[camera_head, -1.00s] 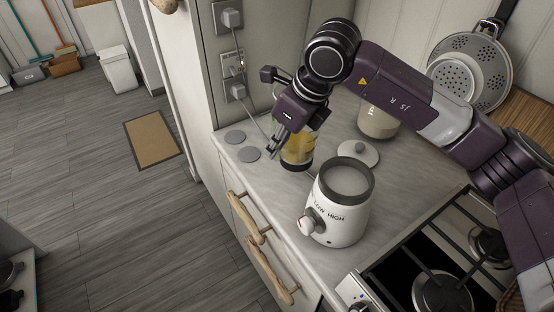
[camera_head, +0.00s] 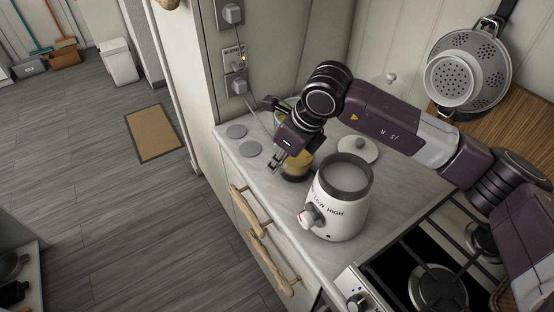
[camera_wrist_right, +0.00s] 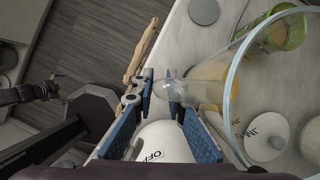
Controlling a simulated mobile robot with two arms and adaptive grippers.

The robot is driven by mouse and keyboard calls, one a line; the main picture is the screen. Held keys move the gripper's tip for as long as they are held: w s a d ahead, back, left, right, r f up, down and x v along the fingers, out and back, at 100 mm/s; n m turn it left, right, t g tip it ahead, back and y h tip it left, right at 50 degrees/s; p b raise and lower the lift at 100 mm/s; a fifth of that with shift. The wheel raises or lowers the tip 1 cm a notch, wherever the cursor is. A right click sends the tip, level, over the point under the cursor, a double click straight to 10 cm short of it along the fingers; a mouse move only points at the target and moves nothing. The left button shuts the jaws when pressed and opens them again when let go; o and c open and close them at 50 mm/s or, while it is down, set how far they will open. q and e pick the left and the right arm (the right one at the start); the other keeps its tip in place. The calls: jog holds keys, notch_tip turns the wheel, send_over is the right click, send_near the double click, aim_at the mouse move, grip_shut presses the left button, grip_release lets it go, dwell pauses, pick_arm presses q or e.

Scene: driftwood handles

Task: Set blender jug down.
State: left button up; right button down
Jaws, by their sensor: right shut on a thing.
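The blender jug (camera_head: 296,172) is clear glass with yellow contents and a dark foot. In the head view it is at the counter's front part, left of the white blender base (camera_head: 343,207), partly hidden by my arm. I cannot tell whether its foot touches the counter. My right gripper (camera_head: 275,164) is shut on the jug's clear handle, which lies between blue finger pads in the right wrist view (camera_wrist_right: 176,92). The jug's wide rim (camera_wrist_right: 234,85) fills the right there. What seems to be my left gripper (camera_wrist_right: 48,90) is small at the left edge; its jaws are unclear.
A white lid (camera_head: 358,149) lies behind the blender base. A green item (camera_wrist_right: 288,32) stands behind the jug. The gas hob (camera_head: 430,270) is at right, and driftwood handles (camera_head: 250,208) stick out in front.

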jog(key=c, duration=2)
grip_release()
jog(key=shift+o, duration=0.3)
jog(key=shift+r, duration=0.1)
jog(key=b+v, duration=0.2)
jog(key=v, duration=1)
jog(key=shift+b, duration=0.35)
